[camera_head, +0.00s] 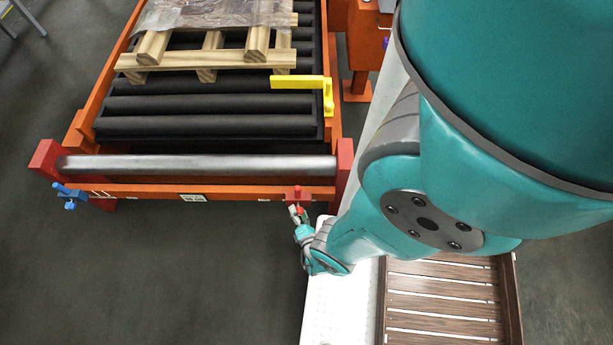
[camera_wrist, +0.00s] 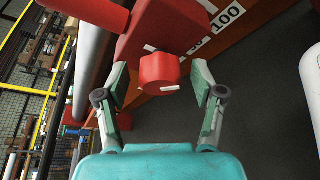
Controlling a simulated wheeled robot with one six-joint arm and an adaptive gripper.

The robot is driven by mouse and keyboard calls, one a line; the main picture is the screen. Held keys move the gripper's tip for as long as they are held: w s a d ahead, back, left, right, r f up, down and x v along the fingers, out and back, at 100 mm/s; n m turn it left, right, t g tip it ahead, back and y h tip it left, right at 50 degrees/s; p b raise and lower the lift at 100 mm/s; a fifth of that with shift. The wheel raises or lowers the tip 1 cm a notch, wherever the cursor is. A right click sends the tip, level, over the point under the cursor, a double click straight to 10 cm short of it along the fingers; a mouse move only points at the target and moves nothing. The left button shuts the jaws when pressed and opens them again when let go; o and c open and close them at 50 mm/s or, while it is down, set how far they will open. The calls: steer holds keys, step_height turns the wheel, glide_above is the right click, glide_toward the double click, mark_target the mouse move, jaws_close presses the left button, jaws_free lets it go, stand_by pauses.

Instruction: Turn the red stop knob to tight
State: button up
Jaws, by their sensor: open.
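The red stop knob (camera_wrist: 160,73) is a red cylinder with a pale mark on its face, at the middle of the wrist view. It stands on a red block (camera_wrist: 150,35) at the end of the orange conveyor frame. My gripper (camera_wrist: 160,85) is open, with one finger on each side of the knob and a visible gap to both. In the head view, my gripper (camera_head: 297,213) is at the front right corner of the conveyor, just below the red knob part (camera_head: 297,193). The contact there is too small to tell.
A steel roller bar (camera_head: 200,166) crosses the conveyor front. A blue clamp (camera_head: 69,195) sits at its left end and a yellow arm (camera_head: 300,83) at the right. A wooden pallet (camera_head: 200,60) lies on black rollers. A slatted wooden crate (camera_head: 512,300) is at lower right. Floor in front is clear.

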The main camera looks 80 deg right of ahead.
steer(key=shift+s+f+n, duration=0.1)
steer(key=shift+n, duration=0.2)
steer(key=shift+g, duration=0.3)
